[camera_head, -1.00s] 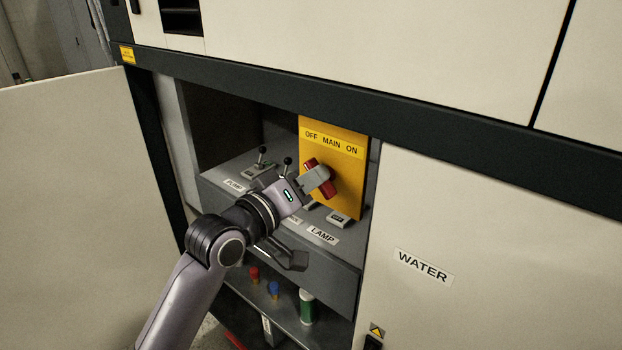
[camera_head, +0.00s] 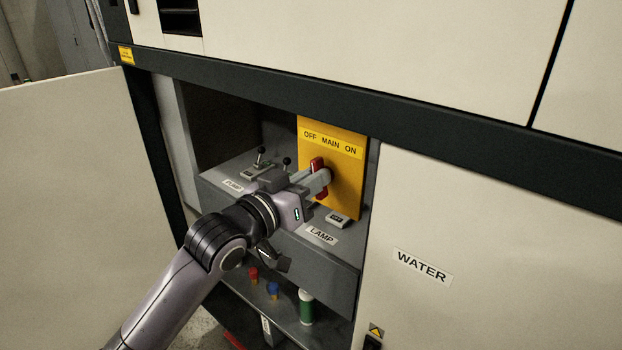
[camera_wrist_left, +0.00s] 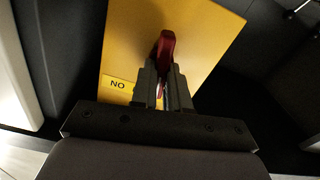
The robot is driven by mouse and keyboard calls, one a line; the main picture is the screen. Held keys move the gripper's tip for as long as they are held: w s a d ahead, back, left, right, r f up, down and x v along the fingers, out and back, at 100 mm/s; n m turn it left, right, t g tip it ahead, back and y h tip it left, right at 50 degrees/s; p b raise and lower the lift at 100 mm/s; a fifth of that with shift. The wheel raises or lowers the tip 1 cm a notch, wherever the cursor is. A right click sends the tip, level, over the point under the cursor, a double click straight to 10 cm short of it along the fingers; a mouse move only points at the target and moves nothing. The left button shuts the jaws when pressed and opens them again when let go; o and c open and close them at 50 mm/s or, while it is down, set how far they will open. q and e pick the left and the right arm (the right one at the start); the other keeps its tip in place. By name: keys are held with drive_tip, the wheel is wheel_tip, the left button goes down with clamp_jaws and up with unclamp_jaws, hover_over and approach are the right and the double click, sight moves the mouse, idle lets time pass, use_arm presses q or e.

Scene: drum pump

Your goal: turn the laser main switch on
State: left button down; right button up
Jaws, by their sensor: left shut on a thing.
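The main switch is a red handle (camera_head: 318,178) on a yellow panel (camera_head: 345,180) labelled OFF MAIN ON, inside the open cabinet bay. The handle stands near upright in the head view, its top below the word MAIN. My left gripper (camera_head: 319,181) is shut on the red handle, with the fingers on either side of it. In the left wrist view the red handle (camera_wrist_left: 166,48) sticks out between the fingers (camera_wrist_left: 164,85), in front of the yellow panel (camera_wrist_left: 185,30). The fingers hide part of the handle. My right gripper is not in view.
Black-knobbed levers (camera_head: 262,152) stand on the grey shelf left of the panel, near the PUMP label (camera_head: 233,185). Small bottles (camera_head: 306,306) stand below. An open door (camera_head: 70,190) is at left and the WATER panel (camera_head: 480,240) at right.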

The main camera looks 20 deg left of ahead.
use_arm(q)
drive_tip(key=m, duration=1.1)
drive_tip(key=shift+s+d+f, duration=0.1)
drive_tip(key=shift+s+d, duration=0.05)
drive_tip(key=shift+d, duration=0.15)
idle(0.3)
drive_tip(key=c, duration=1.1)
unclamp_jaws()
drive_tip(key=shift+s, duration=0.1)
drive_tip(key=shift+b+v, duration=0.75)
drive_tip(key=shift+v, duration=2.75)
